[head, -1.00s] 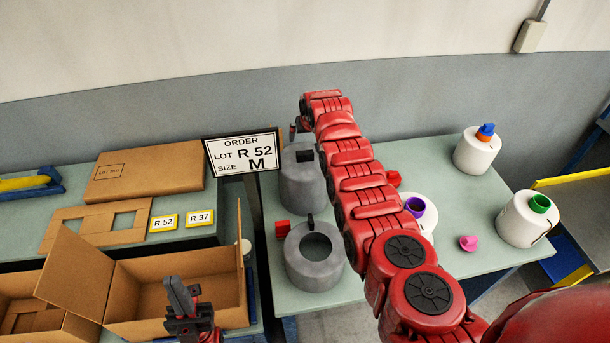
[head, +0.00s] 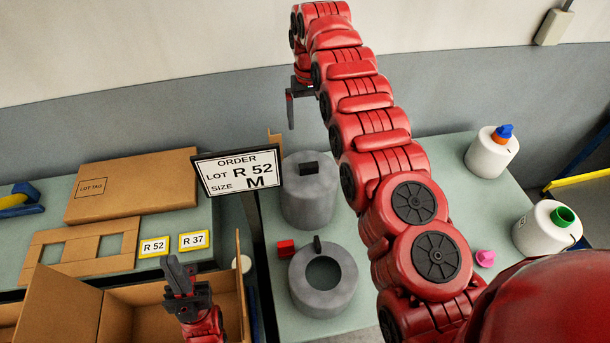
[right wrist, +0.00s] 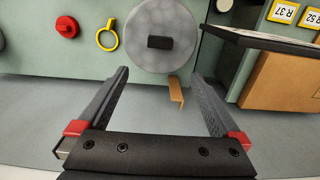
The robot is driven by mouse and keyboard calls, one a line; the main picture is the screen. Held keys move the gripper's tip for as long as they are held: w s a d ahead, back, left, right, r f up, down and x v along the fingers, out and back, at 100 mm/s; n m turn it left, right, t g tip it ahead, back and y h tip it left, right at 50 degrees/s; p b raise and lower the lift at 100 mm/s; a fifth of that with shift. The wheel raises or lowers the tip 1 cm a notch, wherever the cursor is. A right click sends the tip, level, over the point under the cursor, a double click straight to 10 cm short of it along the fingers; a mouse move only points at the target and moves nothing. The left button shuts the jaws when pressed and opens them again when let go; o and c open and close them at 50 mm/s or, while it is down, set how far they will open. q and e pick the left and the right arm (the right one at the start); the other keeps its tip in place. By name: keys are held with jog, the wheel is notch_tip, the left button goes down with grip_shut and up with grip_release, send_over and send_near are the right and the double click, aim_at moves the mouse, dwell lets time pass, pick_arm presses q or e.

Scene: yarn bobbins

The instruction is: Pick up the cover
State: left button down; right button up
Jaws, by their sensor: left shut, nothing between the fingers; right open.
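No single thing is marked as the cover. A flat brown cardboard piece (head: 130,186) with a lot tag print lies on the left table. A grey drum (head: 307,200) with a black handle (head: 308,169) on its top stands on the right table; its round top (right wrist: 160,20) shows in the right wrist view. A grey ring-shaped piece (head: 305,297) with a hole and a black tab is nearer. My right gripper (head: 290,112) is open and empty, up behind the drum and apart from it. My left gripper (head: 172,263) is shut and empty over the open box.
An open cardboard box (head: 140,311) stands front left. An order sign (head: 237,172) rises between the tables. White bobbins (head: 490,157) (head: 545,232) stand at right. A red knob (right wrist: 67,27) and yellow ring (right wrist: 107,35) are beside the drum. My right arm hides the middle of the right table.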

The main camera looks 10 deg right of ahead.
jog(key=b, duration=1)
send_over(309, 165)
notch_tip(309, 165, down, 10)
jog(key=shift+w+r, duration=0.1)
jog(key=shift+r, duration=0.15)
jog(key=shift+f, duration=0.85)
jog(key=shift+f+p, duration=0.1)
jog(key=shift+p, duration=0.2)
jog(key=shift+f, duration=0.55)
notch_tip(309, 165, down, 4)
jog(key=p, duration=0.2)
jog(key=shift+f+p, duration=0.1)
jog(key=shift+p, duration=0.2)
jog(key=shift+f, duration=0.15)
grip_shut()
